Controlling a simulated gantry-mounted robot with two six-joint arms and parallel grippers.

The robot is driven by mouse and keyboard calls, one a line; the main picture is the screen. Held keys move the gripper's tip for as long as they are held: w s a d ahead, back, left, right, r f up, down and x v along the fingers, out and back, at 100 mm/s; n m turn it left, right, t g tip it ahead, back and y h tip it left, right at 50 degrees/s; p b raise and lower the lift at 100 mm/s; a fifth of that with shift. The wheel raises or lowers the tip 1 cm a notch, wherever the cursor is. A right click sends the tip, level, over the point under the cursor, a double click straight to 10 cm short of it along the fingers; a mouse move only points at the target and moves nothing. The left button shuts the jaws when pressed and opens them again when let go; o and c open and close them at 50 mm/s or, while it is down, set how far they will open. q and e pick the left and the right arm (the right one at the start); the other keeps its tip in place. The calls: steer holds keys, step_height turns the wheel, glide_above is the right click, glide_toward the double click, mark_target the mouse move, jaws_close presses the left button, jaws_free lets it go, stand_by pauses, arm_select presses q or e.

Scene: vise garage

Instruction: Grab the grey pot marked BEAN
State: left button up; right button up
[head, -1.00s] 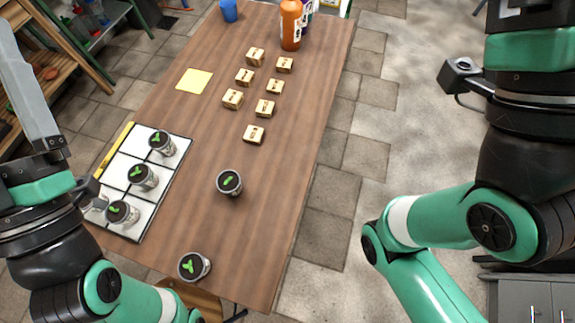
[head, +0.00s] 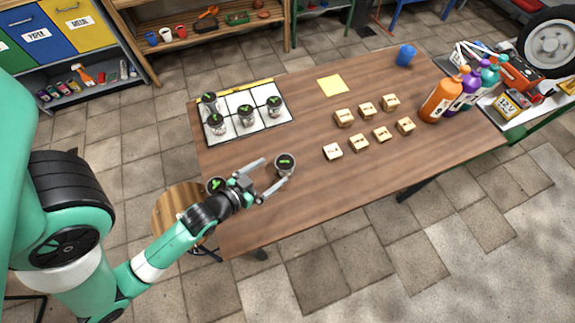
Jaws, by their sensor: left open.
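Several grey pots with dark tops and green sprout marks are in the head view; their lettering is too small to read, so I cannot tell which says BEAN. One grey pot (head: 285,161) stands alone on the wooden table, at the open fingertips of my left gripper (head: 277,170). The fingers reach to either side of it; I cannot tell whether they touch it. Another grey pot (head: 214,185) stands near the table's edge, partly hidden by my left gripper. More grey pots (head: 247,115) stand on the white gridded tray (head: 234,101). My right gripper is out of view.
Small wooden blocks (head: 359,143) stand in the middle of the table (head: 310,204). A yellow note (head: 332,86), a blue cup (head: 405,55) and bottles (head: 440,101) are farther off. A wooden stool (head: 172,214) is at the left. The table's front is clear.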

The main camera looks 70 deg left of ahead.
mark_target(288, 159)
arm_select(q)
steer(key=x, duration=0.6)
steer(key=b+x, duration=0.1)
steer(key=x, duration=0.3)
steer(key=shift+w+r, duration=0.25)
steer(key=shift+r, duration=0.05)
steer(key=c, duration=1.4)
steer(key=shift+r, duration=0.15)
steer(key=shift+r, duration=0.2)
step_height(288, 159, up, 2)
steer(key=shift+r+p, duration=0.25)
steer(key=shift+p, duration=0.45)
steer(key=s+d+r, duration=0.1)
steer(key=r, duration=0.1)
steer(key=s+d+r+p, duration=0.1)
steer(key=s+r, duration=0.1)
steer(key=s+d+r+p, duration=0.1)
steer(key=r, duration=0.1)
steer(key=shift+s+d+r, duration=0.15)
steer(key=shift+d+r, duration=0.05)
steer(key=shift+r, duration=0.15)
steer(key=shift+w+d+f+p+v, duration=0.1)
steer(key=shift+d+p+v, duration=0.1)
steer(key=shift+v, duration=1.3)
steer(key=shift+w+d+f+p+v, duration=0.1)
steer(key=shift+d+p+v, duration=0.15)
steer(key=shift+v, duration=1.25)
steer(key=shift+w+d+p+v, duration=0.1)
steer(key=shift+d+p+v, duration=0.1)
steer(key=shift+v, duration=1.3)
